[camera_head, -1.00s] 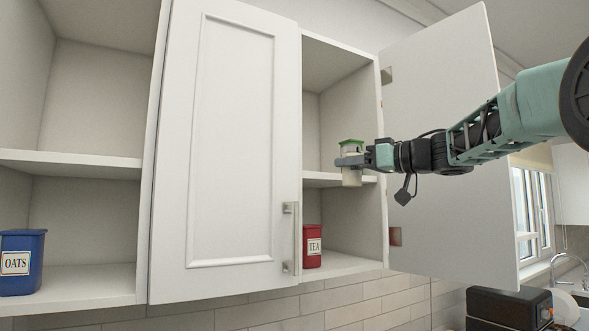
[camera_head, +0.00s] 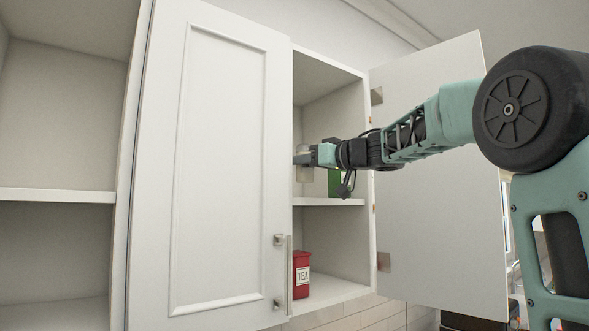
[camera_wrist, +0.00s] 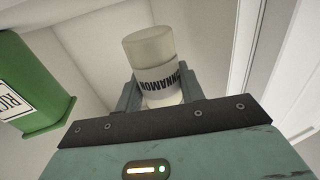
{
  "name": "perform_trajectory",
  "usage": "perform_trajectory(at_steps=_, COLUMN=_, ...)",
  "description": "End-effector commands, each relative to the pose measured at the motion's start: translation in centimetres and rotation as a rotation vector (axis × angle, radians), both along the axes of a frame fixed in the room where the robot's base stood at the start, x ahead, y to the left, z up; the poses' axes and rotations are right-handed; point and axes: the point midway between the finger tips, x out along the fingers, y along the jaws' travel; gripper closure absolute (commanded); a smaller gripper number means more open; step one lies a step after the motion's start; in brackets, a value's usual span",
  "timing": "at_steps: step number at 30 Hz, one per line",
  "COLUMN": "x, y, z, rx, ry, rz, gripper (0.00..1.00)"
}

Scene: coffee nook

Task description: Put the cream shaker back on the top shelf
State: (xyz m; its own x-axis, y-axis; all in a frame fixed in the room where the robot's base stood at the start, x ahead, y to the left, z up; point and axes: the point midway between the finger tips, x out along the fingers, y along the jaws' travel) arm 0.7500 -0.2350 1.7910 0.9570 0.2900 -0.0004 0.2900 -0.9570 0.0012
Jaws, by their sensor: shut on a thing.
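The cream shaker (camera_head: 304,174) is upright in my gripper (camera_head: 302,158), above the level of the upper shelf (camera_head: 312,201) in the open cabinet. In the wrist view, the shaker (camera_wrist: 152,48) sits between the two fingers of my gripper (camera_wrist: 160,90). Its band reads CINNAMON, upside down in that view. The head view shows space between the shaker's lower end and the shelf board. My gripper hides part of the shaker there.
A green canister (camera_head: 335,184) stands on the upper shelf just right of the shaker; its label in the wrist view (camera_wrist: 30,95) is partly cut off. A red TEA canister (camera_head: 301,275) stands below. A closed door (camera_head: 225,170) is left, an open door (camera_head: 440,200) right.

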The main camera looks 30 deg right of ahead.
Motion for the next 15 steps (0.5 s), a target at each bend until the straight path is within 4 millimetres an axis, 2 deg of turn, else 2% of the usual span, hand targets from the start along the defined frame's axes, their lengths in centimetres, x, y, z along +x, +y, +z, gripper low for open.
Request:
perform_trajectory(at_steps=3, x=1.6, y=0.5, z=0.2, rx=0.001, ry=0.001, rz=0.0, gripper=0.84)
perform_trajectory(at_steps=7, x=2.4, y=0.7, z=0.1, rx=0.0, ry=-0.001, rz=0.0, gripper=0.84)
perform_trajectory(at_steps=10, x=3.7, y=1.2, z=0.2, rx=0.001, ry=0.001, rz=0.002, gripper=0.84)
perform_trajectory(at_steps=12, x=3.4, y=1.1, z=-1.4, rx=0.004, ry=0.002, rz=0.001, gripper=0.84)
perform_trajectory(at_steps=15, x=3.4, y=1.0, z=-2.7, rx=0.004, ry=0.001, rz=0.0, gripper=0.84)
